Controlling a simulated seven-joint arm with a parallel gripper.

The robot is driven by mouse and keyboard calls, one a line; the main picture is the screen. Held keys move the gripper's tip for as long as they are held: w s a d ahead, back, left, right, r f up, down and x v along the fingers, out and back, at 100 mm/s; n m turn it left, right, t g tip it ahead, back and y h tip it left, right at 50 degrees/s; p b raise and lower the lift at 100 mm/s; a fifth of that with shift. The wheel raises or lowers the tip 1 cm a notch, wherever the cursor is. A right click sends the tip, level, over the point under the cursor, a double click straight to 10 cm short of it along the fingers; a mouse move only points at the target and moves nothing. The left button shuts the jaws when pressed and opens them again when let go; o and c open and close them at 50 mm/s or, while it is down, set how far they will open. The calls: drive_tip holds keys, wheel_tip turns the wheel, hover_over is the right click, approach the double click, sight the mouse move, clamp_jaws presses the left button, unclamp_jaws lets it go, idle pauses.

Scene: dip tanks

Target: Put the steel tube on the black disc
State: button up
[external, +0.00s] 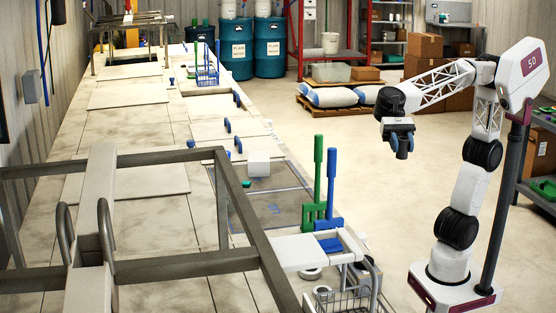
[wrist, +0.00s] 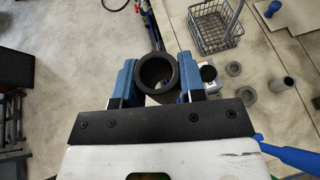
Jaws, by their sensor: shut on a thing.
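My gripper (external: 402,150) hangs over the open floor, to the right of the long bench. In the wrist view its blue fingers (wrist: 157,82) are shut around a dark grey hollow tube (wrist: 143,73), the steel tube, seen end-on with its round opening showing. The held tube is hard to make out in the external view.
A wire basket (wrist: 208,30) sits by the bench's near end. A grey cylinder (wrist: 281,88) stands near the discs. Green (external: 317,190) and blue (external: 331,185) upright tools stand at the bench edge. A grey metal frame (external: 190,266) crosses the foreground. Floor below my gripper is clear.

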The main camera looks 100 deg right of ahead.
wheel_tip(320, 180, down, 22)
drive_tip(key=shift+r, duration=0.25)
drive_tip(key=w+a, duration=0.3)
drive_tip(key=w, duration=0.1)
drive_tip(key=w+a+f, duration=0.1)
drive_tip(key=w+a, duration=0.1)
drive_tip(key=w, duration=0.3)
drive_tip(key=w+a, duration=0.3)
drive_tip(key=w, duration=0.1)
drive_tip(key=shift+w+a+f, duration=0.2)
drive_tip(key=shift+w+a, duration=0.05)
drive_tip(key=shift+a, duration=0.05)
drive_tip(key=shift+f, duration=0.1)
drive_tip(key=shift+f, duration=1.65)
drive_tip(key=shift+f, duration=0.15)
